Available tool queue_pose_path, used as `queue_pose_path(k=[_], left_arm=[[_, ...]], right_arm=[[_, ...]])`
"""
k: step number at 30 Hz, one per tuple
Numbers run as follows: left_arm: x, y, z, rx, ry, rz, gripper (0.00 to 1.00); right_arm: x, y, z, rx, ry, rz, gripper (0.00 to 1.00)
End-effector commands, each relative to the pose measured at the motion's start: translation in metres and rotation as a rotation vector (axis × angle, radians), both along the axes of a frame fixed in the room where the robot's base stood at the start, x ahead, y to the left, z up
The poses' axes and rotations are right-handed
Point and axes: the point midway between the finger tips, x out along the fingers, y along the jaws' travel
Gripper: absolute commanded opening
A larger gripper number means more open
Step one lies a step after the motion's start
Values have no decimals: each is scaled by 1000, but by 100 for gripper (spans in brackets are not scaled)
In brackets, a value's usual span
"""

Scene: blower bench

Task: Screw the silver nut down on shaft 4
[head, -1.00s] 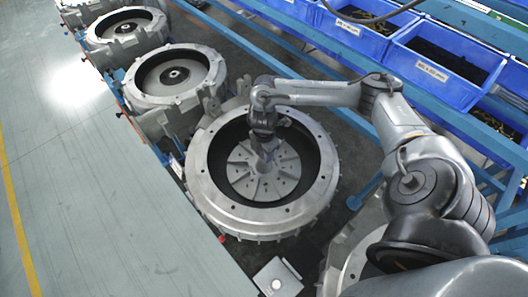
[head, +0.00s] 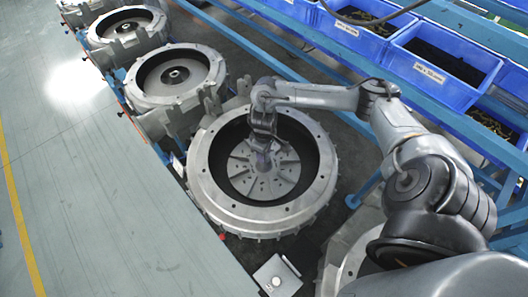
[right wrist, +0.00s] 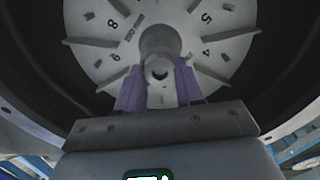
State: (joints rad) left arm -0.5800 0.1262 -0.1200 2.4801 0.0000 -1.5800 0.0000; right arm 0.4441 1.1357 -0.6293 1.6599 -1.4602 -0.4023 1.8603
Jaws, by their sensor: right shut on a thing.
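My right gripper (head: 262,158) points down into the open round housing (head: 205,165) in the middle of the head view, over the hub of its finned disc (head: 240,180). In the right wrist view its two purple fingers (right wrist: 158,86) are shut on the silver nut (right wrist: 157,70), which shows as a small grey ring with a dark hole. A grey round hub or shaft (right wrist: 160,40) shows at the disc's centre, directly by the nut. How far the nut sits on the shaft cannot be told. The shaft's number is not legible in the head view. My left gripper is not in view.
More round housings (head: 178,95) stand in a row toward the upper left. Blue bins (head: 440,75) line a blue frame at the upper right. A small grey box with a white button (head: 277,279) stands below the housing. The green-grey floor (head: 80,210) at left is clear.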

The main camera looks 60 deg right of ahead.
Motion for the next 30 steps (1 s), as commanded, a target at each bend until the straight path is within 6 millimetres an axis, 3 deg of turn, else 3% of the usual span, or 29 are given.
queue_pose_path(k=[15, 21, 29, 30], left_arm=[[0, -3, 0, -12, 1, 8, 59], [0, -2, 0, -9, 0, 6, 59], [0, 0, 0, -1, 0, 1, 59], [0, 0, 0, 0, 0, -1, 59]], right_arm=[[0, 0, -1, 1, 1, -780, 0], [0, 0, -1, 0, 2, -923, 0], [0, 0, -1, 0, 2, -937, 0], [0, 0, -1, 0, 2, -936, 38]])
